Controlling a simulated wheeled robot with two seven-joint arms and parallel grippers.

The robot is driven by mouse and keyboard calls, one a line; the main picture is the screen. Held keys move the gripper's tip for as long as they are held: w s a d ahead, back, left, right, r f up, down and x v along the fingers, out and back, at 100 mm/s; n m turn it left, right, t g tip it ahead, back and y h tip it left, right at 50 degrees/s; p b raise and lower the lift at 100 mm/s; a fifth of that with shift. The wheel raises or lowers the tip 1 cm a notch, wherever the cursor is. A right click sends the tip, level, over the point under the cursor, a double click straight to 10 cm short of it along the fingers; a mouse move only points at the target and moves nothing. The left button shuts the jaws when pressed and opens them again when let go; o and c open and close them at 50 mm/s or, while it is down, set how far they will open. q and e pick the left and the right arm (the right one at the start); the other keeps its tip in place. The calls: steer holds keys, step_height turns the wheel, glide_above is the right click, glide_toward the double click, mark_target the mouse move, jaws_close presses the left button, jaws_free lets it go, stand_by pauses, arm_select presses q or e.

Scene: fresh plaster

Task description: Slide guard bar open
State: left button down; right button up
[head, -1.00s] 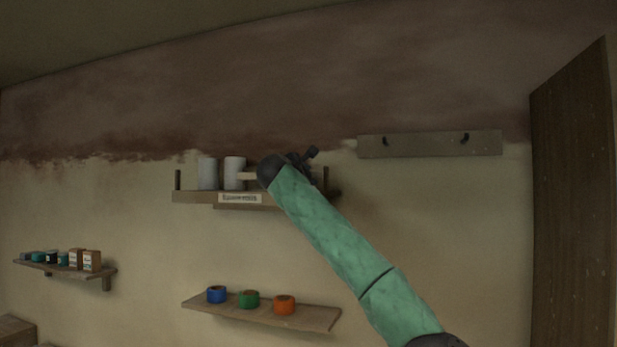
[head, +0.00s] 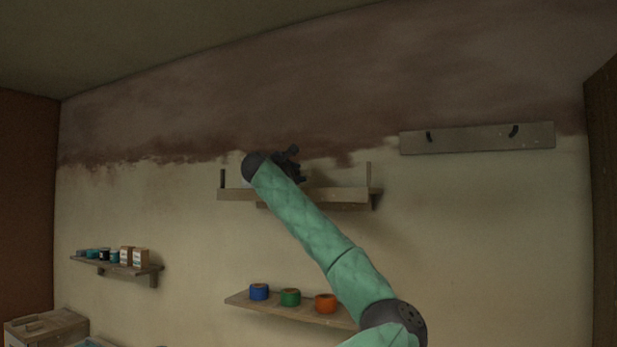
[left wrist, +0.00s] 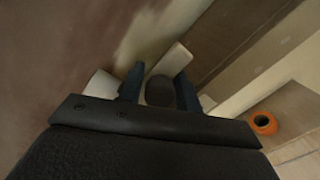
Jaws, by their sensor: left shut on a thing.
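The upper wooden shelf (head: 340,195) hangs on the wall with an upright post at each end. My left gripper (head: 292,165) is in front of it, left of its middle. In the left wrist view my left gripper (left wrist: 160,92) is shut on a dark rounded knob (left wrist: 160,91) between its two fingers. I take the knob to be the guard bar's handle. Pale pieces show beside and beyond the fingers; I cannot tell which is the bar and which are the shelf's white containers. My arm hides the shelf's left part in the head view. My right gripper is not in view.
A lower shelf (head: 242,301) holds blue (head: 259,291), green (head: 290,297) and orange (head: 325,303) rolls. A left shelf (head: 143,268) carries small boxes and jars. A hook board (head: 478,138) is at upper right. Wall between them is clear.

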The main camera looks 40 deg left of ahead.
arm_select(q)
steer(key=shift+a, duration=0.2)
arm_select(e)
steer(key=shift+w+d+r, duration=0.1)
arm_select(q)
steer(key=c, duration=1.2)
jaws_free()
steer(key=shift+o, duration=0.4)
steer(key=shift+s, duration=0.1)
steer(key=shift+s, duration=0.1)
steer(key=s+d+b, duration=0.1)
steer(key=s+b, duration=0.3)
steer(key=s, duration=0.3)
steer(key=shift+s, duration=0.2)
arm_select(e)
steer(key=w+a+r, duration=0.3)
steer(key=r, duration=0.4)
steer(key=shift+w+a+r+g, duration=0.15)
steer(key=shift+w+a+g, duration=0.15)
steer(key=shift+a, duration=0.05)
